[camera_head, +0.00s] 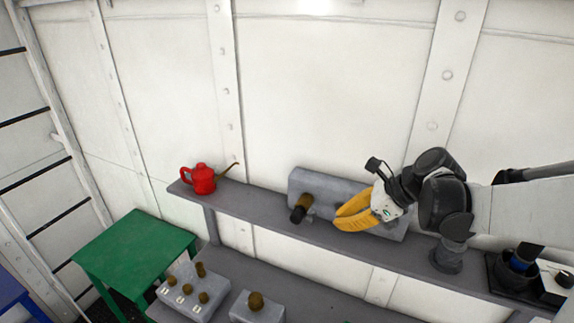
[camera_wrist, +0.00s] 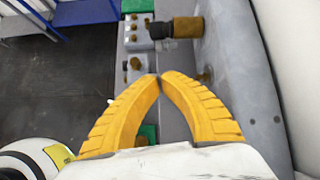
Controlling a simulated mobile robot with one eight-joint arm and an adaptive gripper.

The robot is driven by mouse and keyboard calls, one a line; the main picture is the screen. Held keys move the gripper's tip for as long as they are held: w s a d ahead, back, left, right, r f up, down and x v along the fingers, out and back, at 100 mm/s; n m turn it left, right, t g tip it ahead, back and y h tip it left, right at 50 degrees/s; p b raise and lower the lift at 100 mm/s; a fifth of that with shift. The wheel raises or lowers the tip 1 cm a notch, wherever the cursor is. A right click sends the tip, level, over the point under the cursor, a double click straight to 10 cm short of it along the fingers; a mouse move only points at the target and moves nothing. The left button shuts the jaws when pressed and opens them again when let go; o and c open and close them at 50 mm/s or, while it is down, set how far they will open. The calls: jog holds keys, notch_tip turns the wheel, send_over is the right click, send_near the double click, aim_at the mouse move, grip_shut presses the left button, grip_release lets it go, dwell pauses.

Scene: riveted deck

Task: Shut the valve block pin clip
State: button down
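The grey valve block (camera_head: 316,184) stands on the shelf against the white wall. A brass fitting with a black end (camera_head: 301,207) sticks out from its left part. In the wrist view the block's face (camera_wrist: 240,75) fills the right side, with the same fitting (camera_wrist: 175,28) ahead of my fingers. A small brass piece (camera_wrist: 205,75) shows on the face just right of my fingertips. I cannot tell which part is the pin clip. My gripper (camera_wrist: 158,77) has its yellow fingertips together with nothing seen between them. It is in front of the block, right of the fitting.
A red oil can (camera_head: 202,180) stands at the left end of the shelf (camera_head: 255,205). Lower down are a block with several brass knobs (camera_head: 187,290), a single-knob block (camera_head: 257,308) and a green table (camera_head: 135,245). A black holder (camera_head: 518,265) is at the right.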

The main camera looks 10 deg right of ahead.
aim_at(309, 219)
jog(key=shift+m, duration=0.8)
jog(key=x, duration=0.3)
jog(key=w+x, duration=0.1)
jog(key=x, duration=0.1)
jog(key=p+x, duration=0.1)
jog(key=x, duration=0.2)
jog(key=shift+w+a+r, duration=0.1)
jog(key=shift+w+a, duration=0.1)
jog(key=shift+w, duration=0.2)
jog(key=shift+w+a+r+t+y+b, duration=0.2)
jog(key=shift+t+y+b, duration=0.4)
jog(key=shift+b, duration=0.5)
jog(key=b, duration=0.2)
jog(key=t+y+b, duration=0.1)
jog(key=b, duration=0.1)
jog(key=y+b, duration=0.1)
jog(key=shift+w+a+f+b, duration=0.15)
jog(key=shift+w+f+b, duration=0.15)
jog(key=shift+b, duration=0.1)
jog(key=shift+a+r+t+y+b, duration=0.1)
jog(key=shift+r+t+y+b, duration=0.2)
jog(key=shift+r+b, duration=0.15)
